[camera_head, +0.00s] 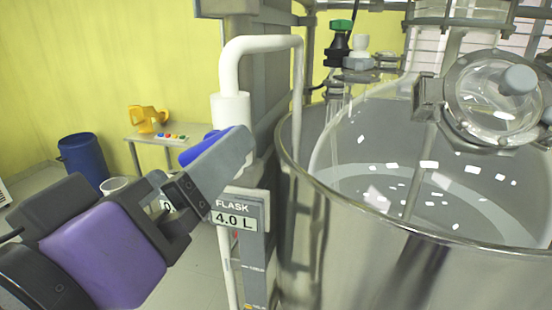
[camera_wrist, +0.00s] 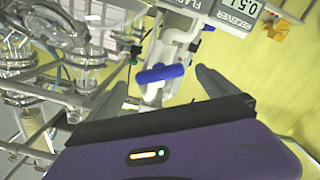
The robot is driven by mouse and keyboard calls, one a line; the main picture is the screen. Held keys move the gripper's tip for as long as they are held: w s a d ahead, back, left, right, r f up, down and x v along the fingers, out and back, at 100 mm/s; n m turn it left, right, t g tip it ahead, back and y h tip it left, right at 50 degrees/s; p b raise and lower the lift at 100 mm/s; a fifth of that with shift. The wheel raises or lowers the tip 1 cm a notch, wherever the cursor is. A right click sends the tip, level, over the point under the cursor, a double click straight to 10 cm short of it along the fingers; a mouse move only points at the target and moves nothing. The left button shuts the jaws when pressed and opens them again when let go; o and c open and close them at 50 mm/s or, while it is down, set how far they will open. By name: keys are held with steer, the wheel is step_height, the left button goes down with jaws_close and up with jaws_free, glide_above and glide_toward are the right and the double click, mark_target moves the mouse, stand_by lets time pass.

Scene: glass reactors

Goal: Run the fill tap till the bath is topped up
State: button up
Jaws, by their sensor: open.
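The fill tap's blue handle (camera_head: 203,147) shows partly behind a grey finger of my gripper (camera_head: 225,155) in the head view. In the wrist view the blue handle (camera_wrist: 160,74) lies crosswise on a white pipe, ahead of and between the spread fingers of my gripper (camera_wrist: 163,82). The gripper is open; I see no clear contact with the handle. The white fill pipe (camera_head: 231,66) arches over and down inside the rim of the steel bath (camera_head: 350,270). The bath holds a clear glass vessel (camera_head: 345,150); the exact water level is hard to tell.
A display panel (camera_head: 236,219) reading "FLASK 4.0 L" stands close under my gripper, left of the bath. A glass flange (camera_head: 490,100) and steel frame posts rise over the bath. A small table (camera_head: 140,138), a yellow object (camera_head: 147,119) and a blue drum (camera_head: 82,158) stand behind.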

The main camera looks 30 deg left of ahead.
steer(key=b+v, duration=0.1)
steer(key=v, duration=0.3)
steer(key=p+x, duration=0.2)
steer(key=x, duration=0.5)
steer(key=shift+w, duration=0.15)
steer(key=c, duration=1.4)
steer(key=shift+o, duration=0.2)
